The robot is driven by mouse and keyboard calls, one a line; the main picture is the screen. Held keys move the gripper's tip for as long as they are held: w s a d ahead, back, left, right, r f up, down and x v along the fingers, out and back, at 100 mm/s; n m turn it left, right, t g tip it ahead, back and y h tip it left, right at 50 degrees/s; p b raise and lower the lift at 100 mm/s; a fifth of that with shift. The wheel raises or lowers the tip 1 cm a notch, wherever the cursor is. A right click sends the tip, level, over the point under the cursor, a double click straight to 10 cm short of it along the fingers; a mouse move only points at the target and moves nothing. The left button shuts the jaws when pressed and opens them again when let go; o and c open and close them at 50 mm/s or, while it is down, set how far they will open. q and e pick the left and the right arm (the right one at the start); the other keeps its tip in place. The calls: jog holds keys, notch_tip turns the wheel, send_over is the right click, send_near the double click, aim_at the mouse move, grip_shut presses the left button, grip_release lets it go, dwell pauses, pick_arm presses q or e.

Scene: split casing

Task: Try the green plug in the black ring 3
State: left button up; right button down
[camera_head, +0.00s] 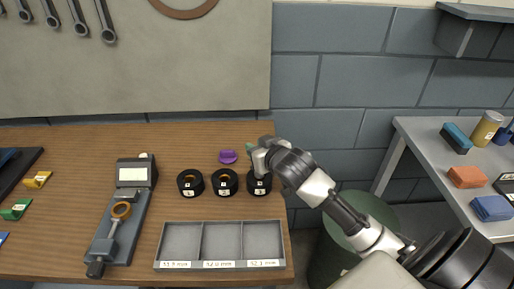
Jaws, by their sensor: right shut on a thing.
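Three black rings stand in a row on the wooden bench: one at the left (190,183), one in the middle (225,182) and black ring 3 (259,185) at the right. Each has a small white label on its front. My right gripper (257,156) comes in from the right and is just above and behind the right ring, whose top it partly covers. It is shut on the green plug (250,147), of which only a small green part shows. I cannot tell whether gripper or plug touches the ring. My left gripper is not in view.
A purple piece (228,156) lies behind the middle ring. A grey three-compartment tray (221,265) with size labels is empty in front. A gauge with a display (132,174) stands left. A grey side table (437,150) at right holds coloured blocks. A bin (330,265) stands between.

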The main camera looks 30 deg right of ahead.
jog(key=shift+p, duration=0.4)
dwell(0.8)
jog(key=shift+f+b, duration=0.65)
jog(key=shift+f, duration=1.25)
dwell(1.6)
jog(key=shift+a+r, duration=0.1)
jog(key=shift+r+p, duration=2.2)
jog(key=shift+p, duration=0.35)
jog(key=shift+r, duration=0.1)
notch_tip(320, 180, up, 4)
jog(key=p, duration=0.5)
